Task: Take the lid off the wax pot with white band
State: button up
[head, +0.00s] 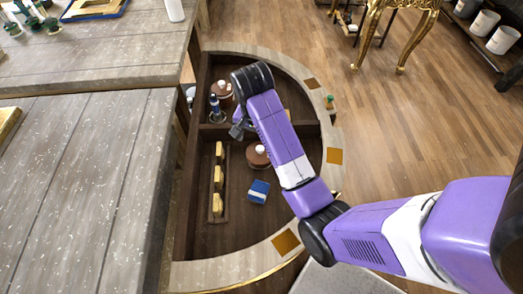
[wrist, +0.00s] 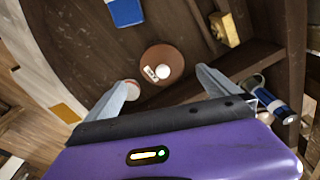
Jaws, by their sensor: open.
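A round brown pot with a white knob on its lid (head: 257,156) stands in the nearer compartment of the curved console. In the wrist view this brown pot (wrist: 158,58) shows from above, with a small white label mark beside the knob. A second brown pot with a white knob (head: 222,91) stands in the far compartment. I cannot tell from these frames which pot has the white band. My gripper (head: 238,131) is open and empty above the divider between compartments. In the wrist view my gripper (wrist: 165,78) has its fingers spread, with the nearer pot beyond and between them, apart from both.
A blue bottle (head: 215,109) stands beside the far pot. A blue and white block (head: 259,191) lies near the nearer pot. A wooden rack with yellow pieces (head: 218,180) is to the left. Console walls and rim (head: 318,97) surround the compartments.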

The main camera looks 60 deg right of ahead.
aim_at(260, 149)
notch_tip(260, 149, down, 2)
jog(key=shift+d+f, duration=0.1)
jog(key=shift+w+d+f, duration=0.1)
jog(key=shift+d+f, duration=0.1)
jog(key=shift+f, duration=0.7)
jog(key=shift+w+d+f, duration=0.15)
jog(key=shift+d+f, duration=0.1)
jog(key=shift+f, duration=0.6)
jog(key=shift+w+d+f, duration=0.1)
jog(key=shift+d+f, duration=0.1)
jog(key=shift+f, duration=0.7)
jog(key=c, duration=1.3)
jog(key=shift+o, duration=0.2)
jog(key=shift+r, duration=0.1)
